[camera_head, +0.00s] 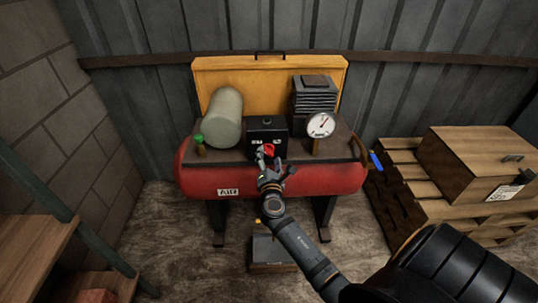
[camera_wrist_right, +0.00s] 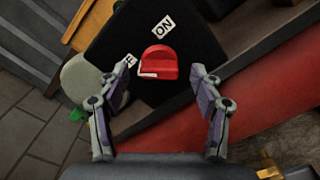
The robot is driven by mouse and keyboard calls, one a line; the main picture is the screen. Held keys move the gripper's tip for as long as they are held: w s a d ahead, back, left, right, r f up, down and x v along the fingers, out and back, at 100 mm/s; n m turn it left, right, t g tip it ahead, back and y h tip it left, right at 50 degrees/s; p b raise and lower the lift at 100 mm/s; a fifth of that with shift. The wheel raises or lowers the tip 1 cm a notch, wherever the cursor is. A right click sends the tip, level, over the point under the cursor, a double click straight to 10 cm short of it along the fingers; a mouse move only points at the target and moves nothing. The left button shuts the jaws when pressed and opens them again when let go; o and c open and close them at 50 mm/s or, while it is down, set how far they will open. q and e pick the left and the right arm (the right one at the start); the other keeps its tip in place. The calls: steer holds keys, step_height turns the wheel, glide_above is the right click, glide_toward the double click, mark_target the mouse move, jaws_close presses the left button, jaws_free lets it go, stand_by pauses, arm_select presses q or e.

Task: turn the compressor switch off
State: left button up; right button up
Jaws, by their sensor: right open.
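The compressor (camera_head: 330,182) is a red tank marked AIR, with a dark top plate and a yellow back panel. A black switch box (camera_head: 268,137) stands at the middle of its top. The red switch knob (camera_head: 268,151) is on the box's front, partly behind my right gripper (camera_head: 270,166). In the right wrist view the red knob (camera_wrist_right: 159,62) sits below an ON label (camera_wrist_right: 163,26), with another, partly hidden label to its left. My right gripper (camera_wrist_right: 158,110) is open and empty, its fingers on either side of and short of the knob. My left gripper is not in view.
A gauge (camera_head: 320,125) stands right of the box, a rounded motor (camera_head: 223,117) and green-topped valve (camera_head: 199,140) left. A blue-handled lever (camera_head: 376,161) sticks out at the tank's right end. Wooden crates (camera_head: 470,165) stand right, wooden steps (camera_head: 30,235) left.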

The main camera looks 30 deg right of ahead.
steer(key=v, duration=1)
